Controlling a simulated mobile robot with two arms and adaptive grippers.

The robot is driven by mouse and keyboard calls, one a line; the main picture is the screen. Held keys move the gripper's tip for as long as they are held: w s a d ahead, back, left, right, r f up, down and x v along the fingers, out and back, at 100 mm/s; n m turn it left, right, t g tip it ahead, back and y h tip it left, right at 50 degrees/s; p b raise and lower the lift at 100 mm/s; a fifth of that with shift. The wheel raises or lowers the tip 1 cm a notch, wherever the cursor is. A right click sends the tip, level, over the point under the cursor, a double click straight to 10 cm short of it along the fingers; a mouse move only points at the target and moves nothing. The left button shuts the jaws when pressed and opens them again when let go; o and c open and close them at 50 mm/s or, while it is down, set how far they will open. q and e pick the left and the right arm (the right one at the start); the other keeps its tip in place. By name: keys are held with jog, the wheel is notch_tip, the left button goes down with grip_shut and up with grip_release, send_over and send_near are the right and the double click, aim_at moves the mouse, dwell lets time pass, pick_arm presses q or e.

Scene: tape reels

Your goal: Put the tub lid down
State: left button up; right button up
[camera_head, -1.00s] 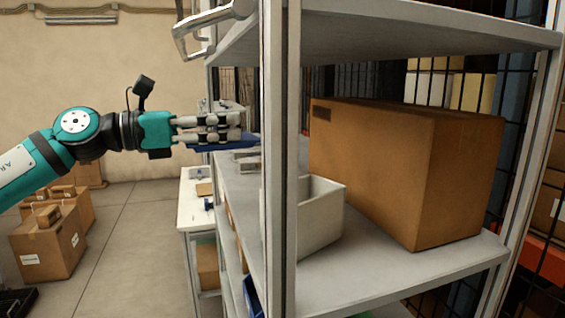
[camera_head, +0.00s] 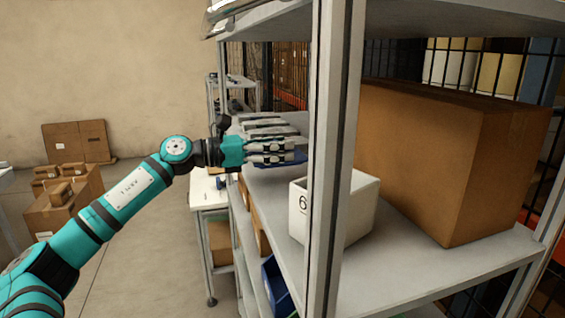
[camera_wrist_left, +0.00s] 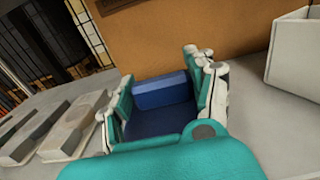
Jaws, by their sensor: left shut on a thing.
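My left gripper (camera_head: 288,152) reaches in over the middle shelf from the left. It is shut on the blue tub lid (camera_head: 292,161), which shows only as a strip below and beyond the fingers. In the left wrist view the lid (camera_wrist_left: 163,92) lies between the two fingers, with a raised blue rim at its far side. The lid is low over the shelf (camera_head: 395,268); I cannot tell whether it touches. My right gripper is not in view.
A white bin (camera_head: 350,221) marked 6 stands near the front edge, behind the grey post (camera_head: 333,150). A big cardboard box (camera_head: 430,160) fills the back right. Grey flat pieces (camera_head: 262,123) lie beyond the gripper. A blue bin (camera_head: 277,285) is below.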

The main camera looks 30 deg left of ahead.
aim_at(278, 166)
pick_arm(q)
notch_tip(278, 166, down, 4)
jog(key=shift+w+a+r, duration=0.1)
jog(key=shift+a+r, duration=0.05)
jog(key=shift+r, duration=0.1)
jog(key=shift+f, duration=0.5)
jog(key=shift+f, duration=0.1)
jog(key=shift+f, duration=0.15)
jog(key=o, duration=1.2)
jog(key=shift+c, duration=0.2)
